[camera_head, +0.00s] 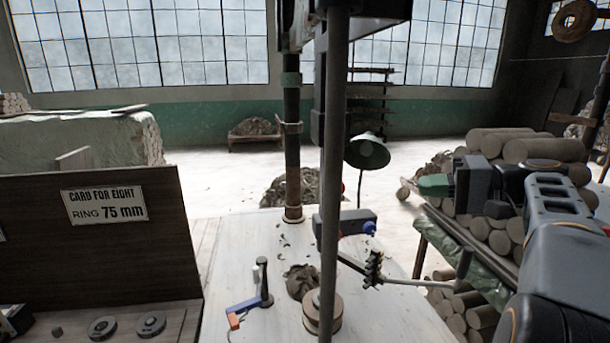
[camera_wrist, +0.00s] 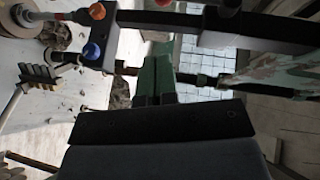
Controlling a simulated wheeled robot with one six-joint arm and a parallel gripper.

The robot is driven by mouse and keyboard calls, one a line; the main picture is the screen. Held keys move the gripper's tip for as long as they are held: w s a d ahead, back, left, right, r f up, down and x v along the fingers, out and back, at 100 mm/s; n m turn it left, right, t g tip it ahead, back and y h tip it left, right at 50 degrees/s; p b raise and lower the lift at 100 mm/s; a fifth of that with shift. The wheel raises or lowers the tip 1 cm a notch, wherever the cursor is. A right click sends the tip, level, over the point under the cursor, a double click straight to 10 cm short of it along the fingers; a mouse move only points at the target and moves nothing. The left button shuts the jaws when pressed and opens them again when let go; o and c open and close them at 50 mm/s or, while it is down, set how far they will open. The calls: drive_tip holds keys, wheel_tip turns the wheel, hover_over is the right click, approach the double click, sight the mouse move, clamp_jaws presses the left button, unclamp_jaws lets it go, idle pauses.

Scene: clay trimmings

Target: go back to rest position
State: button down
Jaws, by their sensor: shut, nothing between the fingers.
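My gripper (camera_head: 432,185) is at the right in the head view, held up in the air with its green fingers pointing left. In the wrist view the green fingers (camera_wrist: 155,72) lie together at the middle, shut and empty. My dark arm reaches in from the lower right of the head view. The gripper appears apart from the worktable (camera_head: 265,325). Part of the hand is hidden behind other arm parts.
A pile of clay trimmings (camera_head: 301,281), a blue-and-orange tool (camera_head: 244,308) and a green lamp (camera_head: 367,152) show around the pale worktable. A dark vertical post (camera_head: 331,200) crosses the middle. Clay logs (camera_head: 530,149) are stacked at right; a sign board (camera_head: 105,240) stands left.

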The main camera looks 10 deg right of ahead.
wheel_tip(320, 180, down, 17)
drive_tip(key=m+g+h, duration=0.2)
drive_tip(key=m+h, duration=0.3)
drive_tip(key=h, duration=0.3)
drive_tip(key=s+a+f+n+g+h+p, duration=0.1)
drive_tip(key=s+a+f+n+h, duration=0.5)
drive_tip(key=s+a+f+n, duration=0.2)
drive_tip(key=s+a+f, duration=0.2)
drive_tip(key=s+a, duration=0.2)
drive_tip(key=s, duration=0.1)
drive_tip(key=shift+a+f+g, duration=0.25)
drive_tip(key=shift+f+g, duration=0.05)
drive_tip(key=shift+f, duration=0.1)
